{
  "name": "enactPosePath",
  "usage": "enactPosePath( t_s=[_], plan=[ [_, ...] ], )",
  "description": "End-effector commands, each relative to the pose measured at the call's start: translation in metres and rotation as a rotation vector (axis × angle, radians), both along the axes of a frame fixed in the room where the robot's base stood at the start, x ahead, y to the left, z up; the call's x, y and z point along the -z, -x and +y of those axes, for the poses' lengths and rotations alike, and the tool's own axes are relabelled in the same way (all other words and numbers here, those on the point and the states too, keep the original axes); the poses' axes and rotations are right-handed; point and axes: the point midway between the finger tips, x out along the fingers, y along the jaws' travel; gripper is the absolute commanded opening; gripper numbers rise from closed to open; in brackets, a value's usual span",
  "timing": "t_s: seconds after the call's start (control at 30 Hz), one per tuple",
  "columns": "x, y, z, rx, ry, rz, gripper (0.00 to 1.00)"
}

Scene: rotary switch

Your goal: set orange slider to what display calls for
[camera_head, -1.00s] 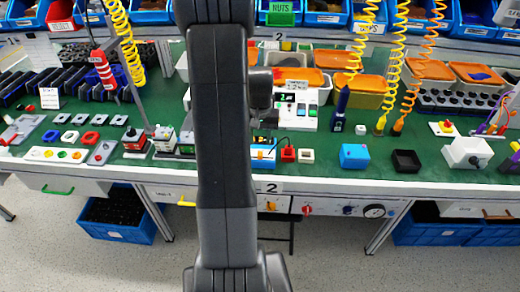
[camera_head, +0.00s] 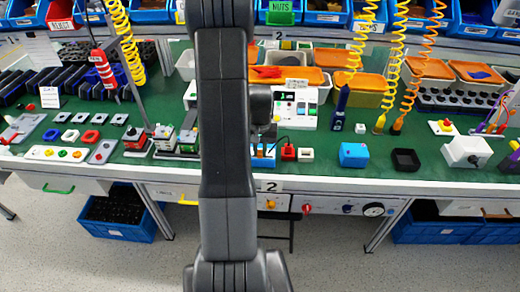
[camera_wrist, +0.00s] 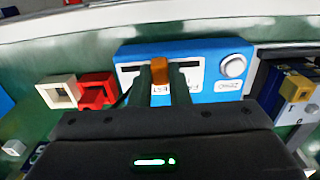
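The blue device box (camera_wrist: 205,65) with a white face lies on the green bench; in the head view it is partly hidden behind my arm (camera_head: 262,162). Its orange slider (camera_wrist: 160,94) is near the middle of the white face. My gripper (camera_wrist: 161,78) has one finger on each side of the slider. The slider fills the narrow gap between them, so the gripper looks shut on it. A round white button (camera_wrist: 233,66) is on the right of the box. The fingers and gripper body cover much of the scale. I cannot read any display value.
A red square block (camera_wrist: 97,91) and a white square block (camera_wrist: 57,92) stand left of the box in the wrist view. A dark unit with a yellow part (camera_wrist: 296,88) stands close on its right. A white control panel (camera_head: 297,110) is behind on the bench.

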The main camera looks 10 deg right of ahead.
Motion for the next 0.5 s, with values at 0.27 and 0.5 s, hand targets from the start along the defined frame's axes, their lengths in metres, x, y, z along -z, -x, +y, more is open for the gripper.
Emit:
enactPosePath(
  t_s=[0.27, 0.5],
  plan=[
    [0.000, 0.001, -0.006, 0.002, 0.000, 0.000, 0.00],
    [0.001, 0.010, -0.035, 0.003, 0.000, 0.000, 0.00]
  ],
)
